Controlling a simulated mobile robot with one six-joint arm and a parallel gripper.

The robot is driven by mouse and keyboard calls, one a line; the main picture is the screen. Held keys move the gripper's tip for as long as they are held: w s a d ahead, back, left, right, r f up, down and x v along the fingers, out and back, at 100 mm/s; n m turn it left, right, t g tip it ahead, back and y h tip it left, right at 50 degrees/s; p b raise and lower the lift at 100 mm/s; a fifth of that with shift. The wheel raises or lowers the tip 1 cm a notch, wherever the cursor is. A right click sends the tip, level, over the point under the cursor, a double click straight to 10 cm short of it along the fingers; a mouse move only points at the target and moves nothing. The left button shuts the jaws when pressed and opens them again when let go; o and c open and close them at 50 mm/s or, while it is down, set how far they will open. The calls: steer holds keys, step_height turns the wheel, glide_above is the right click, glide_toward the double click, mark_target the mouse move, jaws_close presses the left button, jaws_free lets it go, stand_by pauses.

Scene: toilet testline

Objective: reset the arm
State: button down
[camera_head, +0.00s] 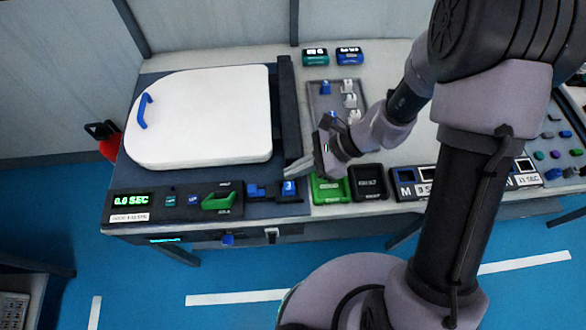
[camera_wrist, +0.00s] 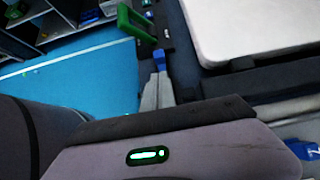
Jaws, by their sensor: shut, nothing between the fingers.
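My gripper (camera_head: 296,169) is over the bench, just right of the white toilet lid and above the front control strip. Its fingers are shut with nothing between them. In the wrist view the closed fingers (camera_wrist: 157,92) point toward a blue switch and a green handle (camera_wrist: 136,24). My arm reaches in from the right of the head view and bends down to the bench. The white lid (camera_head: 205,115) lies closed and has a blue handle (camera_head: 144,110) on its left side.
The front panel holds a timer display (camera_head: 131,200), a green handle (camera_head: 219,201) and blue switches (camera_head: 288,188). A grey panel (camera_head: 318,100) with blue and white switches lies behind my gripper. Green (camera_head: 331,189) and black (camera_head: 369,183) boxes sit close right. Blue floor lies in front.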

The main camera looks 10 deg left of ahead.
steer(key=s+d+r+n+t+h+b, duration=0.1)
steer(key=s+d+r+n+t+h, duration=0.2)
steer(key=d+r, duration=0.4)
steer(key=s+d+r+n+t+h+b, duration=0.2)
steer(key=s+d+r+n+t+h, duration=0.2)
steer(key=r, duration=0.9)
steer(key=s+d+n+t, duration=0.1)
steer(key=d+n, duration=0.2)
steer(key=d, duration=0.1)
steer(key=shift+s+d+r+n, duration=0.2)
steer(key=shift+d+r+n, duration=0.05)
steer(key=shift+n, duration=0.15)
